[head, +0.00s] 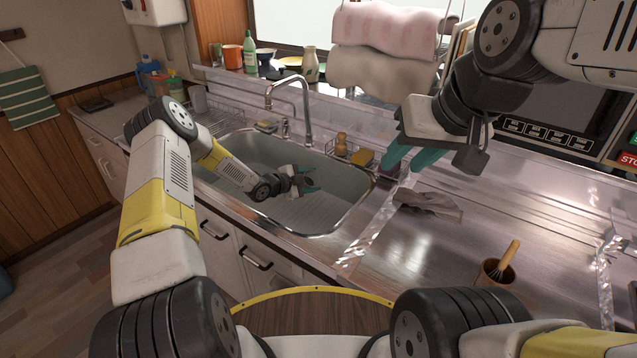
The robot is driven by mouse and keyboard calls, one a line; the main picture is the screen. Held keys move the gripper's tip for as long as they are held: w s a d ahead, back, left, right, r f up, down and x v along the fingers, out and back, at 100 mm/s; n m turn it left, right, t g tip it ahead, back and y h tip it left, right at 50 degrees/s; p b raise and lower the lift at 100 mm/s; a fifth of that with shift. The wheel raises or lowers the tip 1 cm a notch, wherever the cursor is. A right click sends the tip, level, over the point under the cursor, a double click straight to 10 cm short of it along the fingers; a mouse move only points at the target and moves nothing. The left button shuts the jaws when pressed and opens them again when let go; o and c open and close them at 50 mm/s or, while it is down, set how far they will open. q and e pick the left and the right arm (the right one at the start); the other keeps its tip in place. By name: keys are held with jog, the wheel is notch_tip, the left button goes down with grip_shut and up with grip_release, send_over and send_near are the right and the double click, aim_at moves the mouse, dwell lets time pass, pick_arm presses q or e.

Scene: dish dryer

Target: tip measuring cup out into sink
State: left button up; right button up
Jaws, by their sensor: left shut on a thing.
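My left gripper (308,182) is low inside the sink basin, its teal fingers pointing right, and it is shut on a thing. That thing is small and mostly hidden by the gripper; I take it to be the measuring cup, but its shape and tilt cannot be made out. The steel sink (340,205) is below and around the gripper. My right gripper (408,165) is above the counter just right of the sink, with its two teal fingers apart and nothing seen between them.
The faucet (306,105) rises behind the sink. A yellow sponge (363,158) and a small brown bottle (341,144) stand at its back right rim. A grey cloth (430,204) lies on the counter, and a brown pot with a brush (497,270) stands at the front right.

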aim_at(313, 171)
pick_arm(q)
jog(key=shift+r+m+t+y+p, duration=0.45)
jog(key=shift+r+m+t, duration=0.85)
jog(key=shift+m, duration=0.5)
dwell(1.5)
jog(key=shift+s+d+r+m+t+p, duration=0.3)
jog(key=shift+s+r+m+p, duration=0.2)
jog(key=shift+m+p, duration=0.1)
dwell(0.8)
jog(key=shift+s+d+r+m+t+p, duration=0.25)
jog(key=shift+r+m+t, duration=0.25)
jog(key=shift+m, duration=0.3)
jog(key=shift+s+r+m+t+p, duration=0.1)
jog(key=shift+r+m+t+p, duration=0.3)
jog(key=shift+m, duration=0.4)
dwell(1.7)
